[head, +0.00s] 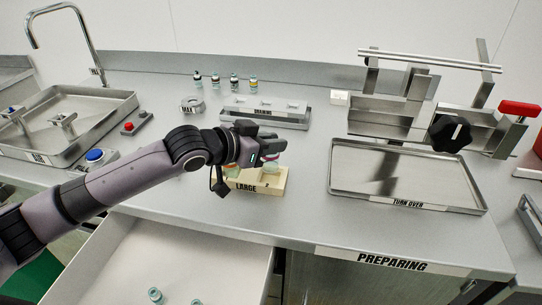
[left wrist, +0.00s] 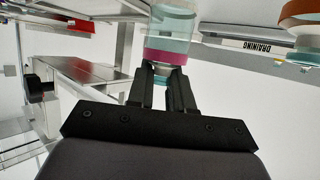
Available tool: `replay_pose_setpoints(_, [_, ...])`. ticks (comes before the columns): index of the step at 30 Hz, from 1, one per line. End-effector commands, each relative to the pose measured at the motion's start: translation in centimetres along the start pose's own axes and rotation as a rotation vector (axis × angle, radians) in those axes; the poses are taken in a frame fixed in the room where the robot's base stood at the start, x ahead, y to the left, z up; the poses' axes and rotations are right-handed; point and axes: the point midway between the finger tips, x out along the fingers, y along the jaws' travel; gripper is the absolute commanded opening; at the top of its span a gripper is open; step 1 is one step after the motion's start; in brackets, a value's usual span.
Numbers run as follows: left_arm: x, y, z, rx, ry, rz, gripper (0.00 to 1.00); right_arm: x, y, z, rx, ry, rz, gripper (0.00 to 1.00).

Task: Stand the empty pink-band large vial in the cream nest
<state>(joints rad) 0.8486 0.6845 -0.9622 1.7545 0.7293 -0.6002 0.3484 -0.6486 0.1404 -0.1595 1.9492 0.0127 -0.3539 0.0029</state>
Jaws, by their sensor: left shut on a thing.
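The pink-band large vial (left wrist: 170,45) is clear teal glass and sits between the fingers of my left gripper (left wrist: 165,85) in the left wrist view. In the head view, my left gripper (head: 268,148) is shut on this vial (head: 271,166), which shows as pale green glass over the right part of the cream nest (head: 262,187). The nest is labelled LARGE. I cannot tell whether the vial's lower end touches the nest. Another vial with an orange-red band (head: 231,171) is at the nest's left part, partly hidden by my gripper; it also shows in the left wrist view (left wrist: 303,38).
The grey DRAINING rack (head: 265,115) is behind the nest, with several small vials (head: 235,82) further back. A TURN OVER tray (head: 405,205) lies to the right. A sink (head: 75,105) and a blue button (head: 95,156) are at left. An open drawer (head: 185,265) is in front.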

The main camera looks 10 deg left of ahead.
Motion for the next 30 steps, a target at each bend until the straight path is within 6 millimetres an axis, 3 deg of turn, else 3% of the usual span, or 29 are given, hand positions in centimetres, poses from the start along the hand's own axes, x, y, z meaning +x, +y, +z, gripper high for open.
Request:
replay_pose_setpoints(7, [1.4,0.0,3.4,-0.002,-0.003,0.001,0.0,0.1,0.0,0.2,0.0,0.0,0.0,0.43])
replay_pose_setpoints(18, [1.5,0.0,3.8,-0.001,-0.002,0.001,0.0,0.1,0.0,0.2,0.0,-0.001,0.0,0.43])
replay_pose_setpoints(19, [1.5,0.0,3.7,0.0,-0.001,0.001,0.3,0.1,0.0,0.2,0.0,-0.001,0.0,0.43])
replay_pose_setpoints(21, [1.5,0.0,3.7,0.0,-0.001,0.001,0.46,0.1,0.0,0.2,0.0,-0.001,0.0,0.43])
replay_pose_setpoints(30, [1.4,0.0,3.5,0.0,-0.001,0.0,0.46,0.1,0.0,0.2,0.0,-0.001,0.0,0.43])
